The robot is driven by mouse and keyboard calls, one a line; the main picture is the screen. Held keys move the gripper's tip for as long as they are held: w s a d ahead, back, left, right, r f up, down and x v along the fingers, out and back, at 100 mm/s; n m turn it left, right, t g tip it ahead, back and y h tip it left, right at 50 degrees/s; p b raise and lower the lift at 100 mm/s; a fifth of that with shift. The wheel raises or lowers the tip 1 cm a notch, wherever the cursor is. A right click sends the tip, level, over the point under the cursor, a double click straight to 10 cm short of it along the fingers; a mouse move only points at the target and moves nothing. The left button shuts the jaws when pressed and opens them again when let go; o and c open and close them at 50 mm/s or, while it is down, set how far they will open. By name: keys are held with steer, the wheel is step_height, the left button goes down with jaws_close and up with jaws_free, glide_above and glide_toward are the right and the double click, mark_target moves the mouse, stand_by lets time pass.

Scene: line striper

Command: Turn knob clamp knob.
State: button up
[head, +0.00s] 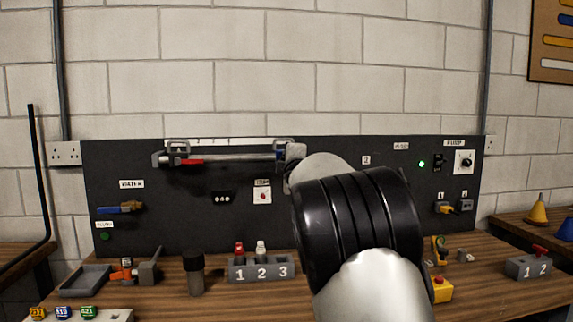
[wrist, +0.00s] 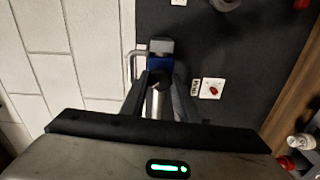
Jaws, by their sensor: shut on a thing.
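The clamp (head: 230,156) hangs level along the top of the black panel, a long metal bar with a red part near its left end. A blue part (head: 280,155) shows near its right end, and it also shows in the wrist view (wrist: 160,62).
A bracket (wrist: 130,66) sits close beside the fingers. A white plate with a red knob (head: 262,195) is below the clamp. A numbered rack (head: 261,271) with red and white items stands on the bench. My arm covers the panel's right-middle.

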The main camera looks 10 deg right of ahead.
steer(key=shift+d+r+m+b, duration=0.1)
steer(key=shift+m+b, duration=0.25)
steer(key=shift+m, duration=3.55)
steer(key=o, duration=1)
steer(key=shift+o, duration=0.2)
steer(key=s+b, duration=0.1)
steer(key=s, duration=1.6)
steer(key=shift+s, duration=0.2)
